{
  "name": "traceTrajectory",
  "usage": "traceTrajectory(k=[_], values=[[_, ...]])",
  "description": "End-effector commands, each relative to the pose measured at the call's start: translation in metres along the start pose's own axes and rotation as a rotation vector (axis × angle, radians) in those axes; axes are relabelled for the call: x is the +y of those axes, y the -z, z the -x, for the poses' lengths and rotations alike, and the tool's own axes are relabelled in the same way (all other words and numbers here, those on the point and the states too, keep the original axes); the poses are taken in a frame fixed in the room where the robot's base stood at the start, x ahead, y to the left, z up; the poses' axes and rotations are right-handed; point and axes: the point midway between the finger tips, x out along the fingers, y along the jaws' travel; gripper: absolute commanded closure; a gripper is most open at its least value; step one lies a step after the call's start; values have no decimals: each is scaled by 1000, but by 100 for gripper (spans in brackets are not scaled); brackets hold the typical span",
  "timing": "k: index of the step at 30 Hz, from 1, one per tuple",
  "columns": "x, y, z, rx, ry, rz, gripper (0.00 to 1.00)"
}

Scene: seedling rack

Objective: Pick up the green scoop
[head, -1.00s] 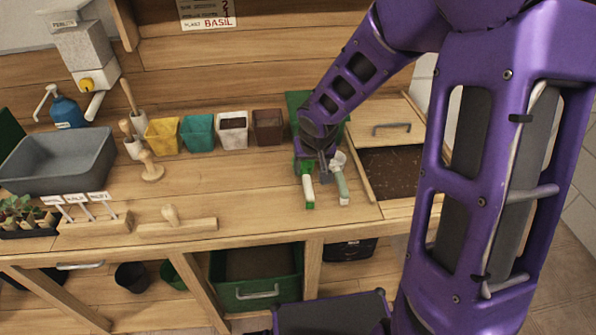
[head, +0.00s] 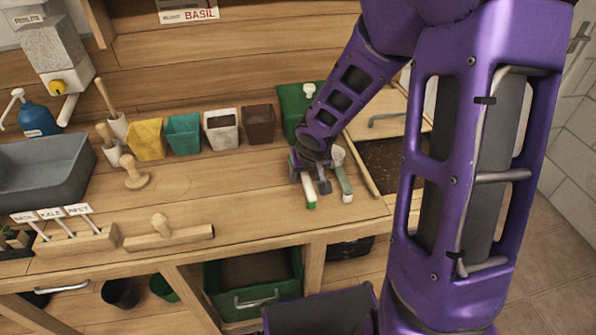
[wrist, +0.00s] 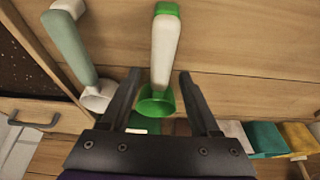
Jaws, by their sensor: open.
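The green scoop (wrist: 164,52) lies on the bench top, with a white handle, a green handle end and a green bowl. In the wrist view its bowl and lower handle lie between the two fingers of my gripper (wrist: 160,74), with gaps on both sides. My gripper is open. In the head view my gripper (head: 311,184) is over the scoop, hiding its bowl; only the handle (head: 309,194) shows. A second scoop (wrist: 73,47), pale green-handled with a white bowl, lies beside it, outside the fingers; it also shows in the head view (head: 343,180).
A soil bin (head: 385,165) with a wooden rim is just right of the scoops. Brown (head: 259,122), white, teal and yellow pots line the back left, with a green container (head: 292,105) behind my gripper.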

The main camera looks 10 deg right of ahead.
Motion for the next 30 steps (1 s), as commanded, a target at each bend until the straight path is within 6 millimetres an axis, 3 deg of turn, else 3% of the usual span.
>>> traceTrajectory(k=[11, 21, 30], values=[[1, -4, -5, 1, 0, 1, 39], [1, -4, -5, 1, 0, 0, 100], [1, -4, -5, 1, 0, 0, 100]])
